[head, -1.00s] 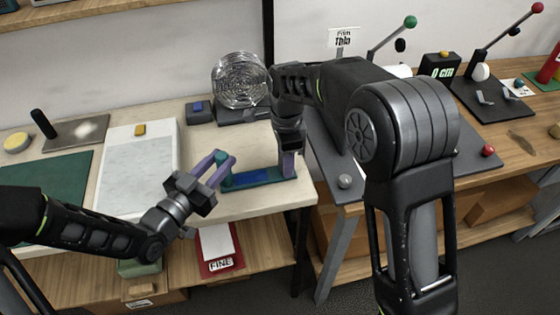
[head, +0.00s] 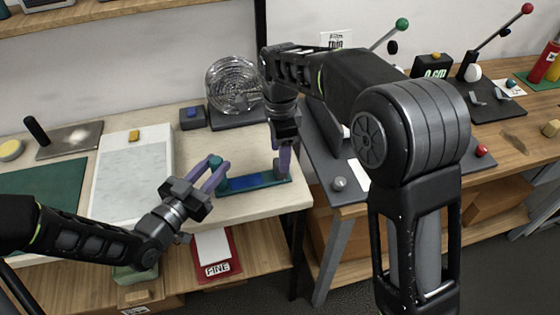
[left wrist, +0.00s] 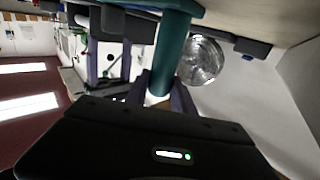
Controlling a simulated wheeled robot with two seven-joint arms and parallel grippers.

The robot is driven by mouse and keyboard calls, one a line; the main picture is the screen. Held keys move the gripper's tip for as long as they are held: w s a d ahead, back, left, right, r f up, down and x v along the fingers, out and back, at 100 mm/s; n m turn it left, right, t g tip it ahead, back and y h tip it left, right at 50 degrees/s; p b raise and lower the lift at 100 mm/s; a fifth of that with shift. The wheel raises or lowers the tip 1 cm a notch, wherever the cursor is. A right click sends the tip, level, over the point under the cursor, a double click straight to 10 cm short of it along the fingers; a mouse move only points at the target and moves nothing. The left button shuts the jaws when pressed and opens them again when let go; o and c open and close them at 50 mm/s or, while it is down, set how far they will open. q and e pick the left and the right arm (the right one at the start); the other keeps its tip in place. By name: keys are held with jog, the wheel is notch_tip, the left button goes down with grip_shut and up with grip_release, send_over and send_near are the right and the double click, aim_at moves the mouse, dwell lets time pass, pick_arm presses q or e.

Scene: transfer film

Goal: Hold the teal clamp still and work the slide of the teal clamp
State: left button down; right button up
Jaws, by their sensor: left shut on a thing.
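The teal clamp (head: 238,187) lies on the pale table near its front right corner. It has a long flat teal body with a blue strip along it and a round teal post at its left end. My left gripper (head: 215,174) is shut on this post with its purple fingers. The left wrist view shows the teal post (left wrist: 172,50) standing between the fingers. My right gripper (head: 282,163) points down at the clamp's right end, its purple fingers close to a small teal part. Whether they grip it is unclear. The slide cannot be made out clearly.
A round clear wire-like object (head: 233,84) stands behind the clamp. A small dark box with a blue top (head: 192,117) is beside it. A white slab (head: 131,180) lies to the left. A dark stand with a grey knob (head: 339,184) is just right of the table edge.

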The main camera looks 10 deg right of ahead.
notch_tip(320, 180, up, 7)
dwell(0.3)
jog(key=shift+r, duration=0.1)
pick_arm(q)
jog(key=c, duration=1)
grip_release()
jog(key=v, duration=0.7)
jog(key=shift+s+a, duration=0.15)
jog(key=shift+s, duration=0.05)
